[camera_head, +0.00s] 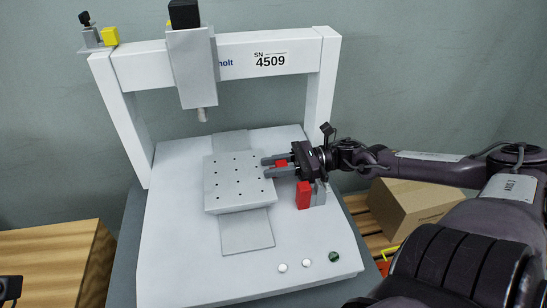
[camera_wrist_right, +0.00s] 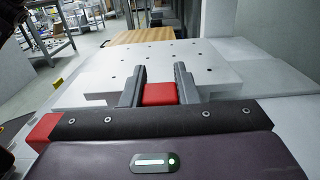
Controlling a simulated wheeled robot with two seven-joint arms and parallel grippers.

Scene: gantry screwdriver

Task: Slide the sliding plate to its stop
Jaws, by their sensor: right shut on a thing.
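The sliding plate (camera_head: 236,178) is a pale block with a grid of holes, lying on the white base under the gantry. It also fills the middle of the right wrist view (camera_wrist_right: 150,66). My right gripper (camera_head: 267,167) reaches in from the right at the plate's right edge. Its fingers are shut on a small red block (camera_wrist_right: 160,94) beside the plate; its red also shows between the fingers in the head view (camera_head: 281,164). A dark part at the lower left edge of the head view may belong to my left arm; its fingers do not show.
A red block (camera_head: 304,195) with a grey bracket stands on the base just in front of my right gripper. The spindle (camera_head: 194,65) hangs above and behind the plate. Buttons (camera_head: 307,263) sit at the base's front. A cardboard box (camera_head: 415,207) stands at right.

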